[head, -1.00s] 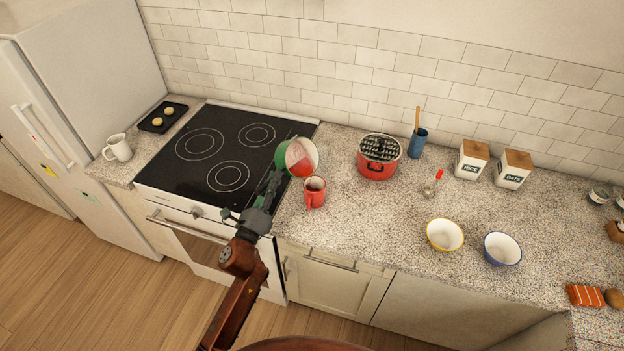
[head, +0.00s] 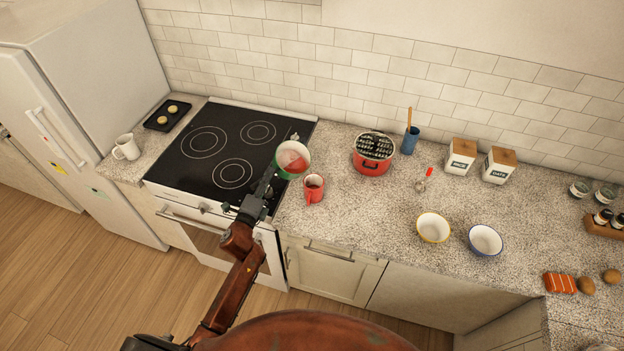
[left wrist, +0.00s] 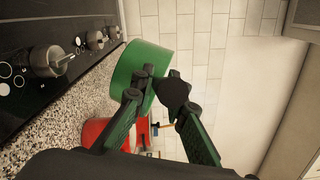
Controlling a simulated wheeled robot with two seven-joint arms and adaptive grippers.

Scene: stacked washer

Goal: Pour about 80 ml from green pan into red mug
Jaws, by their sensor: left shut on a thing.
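The green pan (head: 281,165) has a white inside with red liquid in it. It is held above the counter by the stove's right edge, somewhat tilted. My left gripper (head: 262,192) is shut on the pan's handle; in the left wrist view the fingers (left wrist: 160,98) close around a dark handle, with the pan's green outer wall (left wrist: 145,68) beyond. The red mug (head: 314,195) stands upright on the counter, just right of and nearer than the pan. Its inside looks dark reddish; the level cannot be told. My right gripper is not in view.
The stove (head: 213,163) is left of the pan. A red pot (head: 372,165) with a dark rack-like top stands behind right of the mug. Two bowls, yellow-rimmed (head: 433,228) and blue-rimmed (head: 485,240), stand farther right. The counter between mug and bowls is clear.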

